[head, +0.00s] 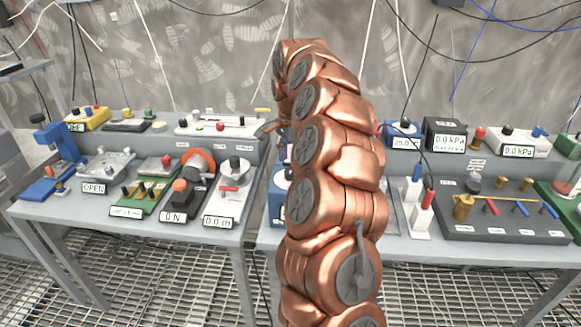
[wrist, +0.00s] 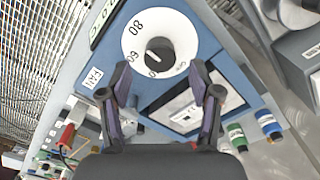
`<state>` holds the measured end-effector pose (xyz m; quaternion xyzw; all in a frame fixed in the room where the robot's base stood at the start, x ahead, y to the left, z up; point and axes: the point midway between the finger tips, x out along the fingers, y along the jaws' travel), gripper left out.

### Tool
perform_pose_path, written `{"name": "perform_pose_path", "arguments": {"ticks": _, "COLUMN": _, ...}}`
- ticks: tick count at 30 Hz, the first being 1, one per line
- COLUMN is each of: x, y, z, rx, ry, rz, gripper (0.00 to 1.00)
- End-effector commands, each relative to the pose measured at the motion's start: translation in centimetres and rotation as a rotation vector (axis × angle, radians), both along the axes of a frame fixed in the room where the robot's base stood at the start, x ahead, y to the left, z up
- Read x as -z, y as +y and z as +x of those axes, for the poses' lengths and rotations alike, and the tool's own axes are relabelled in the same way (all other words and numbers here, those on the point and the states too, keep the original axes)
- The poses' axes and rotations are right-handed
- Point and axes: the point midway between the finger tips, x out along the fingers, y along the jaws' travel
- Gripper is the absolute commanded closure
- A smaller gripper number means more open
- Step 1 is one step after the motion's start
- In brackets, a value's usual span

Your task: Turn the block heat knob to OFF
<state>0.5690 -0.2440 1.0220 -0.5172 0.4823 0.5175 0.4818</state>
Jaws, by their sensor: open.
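In the wrist view a blue device (wrist: 215,45) fills the middle, seen tilted. It carries a round white dial (wrist: 185,28) with numbers around it, including 60 and 80. A dark knob (wrist: 160,50) with a white pointer mark sits at the dial's centre; I cannot read any OFF mark. My gripper (wrist: 160,78) is open, its two dark fingers spread just below the dial in the picture, with nothing between them. Whether a fingertip touches the dial I cannot tell. In the head view a blue device (head: 278,196) is mostly hidden behind my copper arm.
In the wrist view, a dark-framed panel (wrist: 195,110) lies under the dial, and green and blue terminals (wrist: 250,130) stand at the lower right. In the head view, several instruments crowd the left bench (head: 150,228) and the right bench (head: 450,252), with a gap between the benches.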

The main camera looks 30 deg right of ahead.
Motion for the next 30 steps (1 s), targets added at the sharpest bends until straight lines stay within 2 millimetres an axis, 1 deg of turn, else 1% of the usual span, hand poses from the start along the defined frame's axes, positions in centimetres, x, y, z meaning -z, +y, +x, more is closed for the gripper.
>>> {"name": "perform_pose_path", "arguments": {"ticks": 3, "x": 1.2, "y": 0.0, "z": -0.1, "rx": 0.0, "ry": 0.002, "rz": 0.002, "gripper": 0.37}}
{"name": "perform_pose_path", "arguments": {"ticks": 9, "x": 2.8, "y": 0.0, "z": -0.1, "rx": -0.001, "ry": 0.002, "rz": 0.001, "gripper": 0.37}}
{"name": "perform_pose_path", "arguments": {"ticks": 13, "x": 3.2, "y": 0.0, "z": 0.0, "rx": -0.001, "ry": 0.0, "rz": 0.0, "gripper": 0.37}}
{"name": "perform_pose_path", "arguments": {"ticks": 21, "x": 3.3, "y": 0.0, "z": 0.0, "rx": -0.001, "ry": -0.001, "rz": 0.0, "gripper": 0.38}}
{"name": "perform_pose_path", "arguments": {"ticks": 30, "x": 3.3, "y": 0.0, "z": 0.0, "rx": -0.001, "ry": -0.001, "rz": 0.0, "gripper": 0.69}}
